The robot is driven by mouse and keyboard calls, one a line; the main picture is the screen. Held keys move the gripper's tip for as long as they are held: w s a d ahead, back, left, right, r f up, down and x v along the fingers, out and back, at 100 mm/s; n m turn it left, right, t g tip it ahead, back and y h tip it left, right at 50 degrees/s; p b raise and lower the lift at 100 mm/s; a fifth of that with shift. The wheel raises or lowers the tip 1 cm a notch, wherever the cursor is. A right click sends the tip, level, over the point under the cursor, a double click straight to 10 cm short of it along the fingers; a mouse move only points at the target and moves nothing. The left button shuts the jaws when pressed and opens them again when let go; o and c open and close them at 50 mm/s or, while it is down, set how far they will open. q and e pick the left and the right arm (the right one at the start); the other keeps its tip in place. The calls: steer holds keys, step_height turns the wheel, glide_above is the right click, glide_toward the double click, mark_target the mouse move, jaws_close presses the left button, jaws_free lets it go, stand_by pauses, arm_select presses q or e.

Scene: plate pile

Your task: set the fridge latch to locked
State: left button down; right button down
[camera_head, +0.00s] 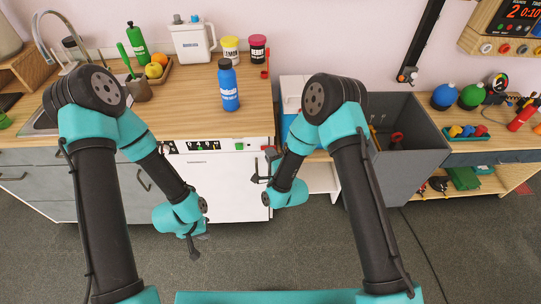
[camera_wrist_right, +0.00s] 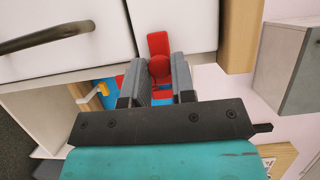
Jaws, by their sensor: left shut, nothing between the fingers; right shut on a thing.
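The red fridge latch (camera_wrist_right: 158,43) shows in the right wrist view at the edge of the white panels, with its round red knob between my right fingers. My right gripper (camera_wrist_right: 161,80) is shut on the latch; its fingers hide part of it. In the head view my right gripper (camera_head: 262,168) is at the upper right edge of the white fridge front (camera_head: 220,190). The latch's setting cannot be told from these views. My left gripper (camera_head: 193,248) is shut and empty, low in front of the fridge and pointing down.
A dark handle (camera_wrist_right: 45,38) crosses a white panel left of the latch. The wooden counter (camera_head: 180,115) above holds a blue bottle (camera_head: 228,85), jars and a white jug (camera_head: 193,40). A grey bin (camera_head: 408,170) stands right of my right arm. The floor in front is clear.

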steer(key=shift+s+a, duration=0.1)
steer(key=shift+a, duration=1.6)
steer(key=c, duration=0.9)
jaws_free()
steer(key=shift+c, duration=0.2)
